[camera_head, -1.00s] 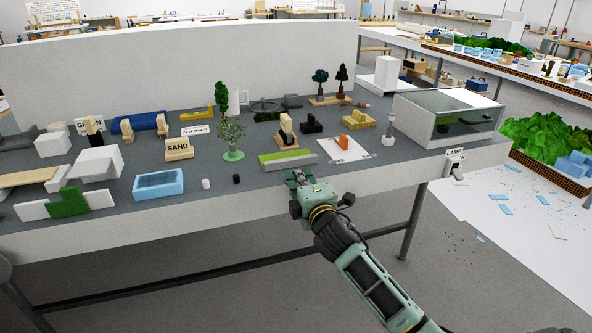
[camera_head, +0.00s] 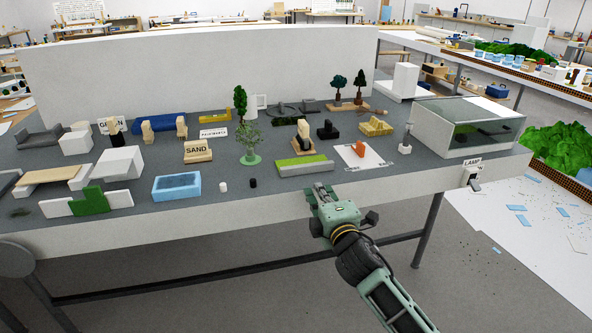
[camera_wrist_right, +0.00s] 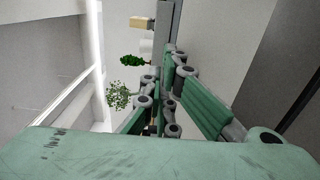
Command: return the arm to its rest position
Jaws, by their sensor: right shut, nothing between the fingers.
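My right arm (camera_head: 385,295) comes in from the bottom right of the head view. Its green right gripper (camera_head: 322,192) is shut and empty at the table's front edge, just in front of the green grass strip (camera_head: 304,166). I cannot tell whether it touches the edge. In the right wrist view the gripper (camera_wrist_right: 165,95) fills the middle, with its green finger links close together and a small tree (camera_wrist_right: 118,96) beyond them. A grey rounded part at the head view's left edge may be mine; the left gripper is not in view.
The grey model table (camera_head: 330,187) bears a blue basin (camera_head: 177,187), a SAND block (camera_head: 198,152), a white board with an orange piece (camera_head: 361,148) and a glass-sided box (camera_head: 470,125). A LAMP switch (camera_head: 472,176) is on the front edge. Open floor lies in front.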

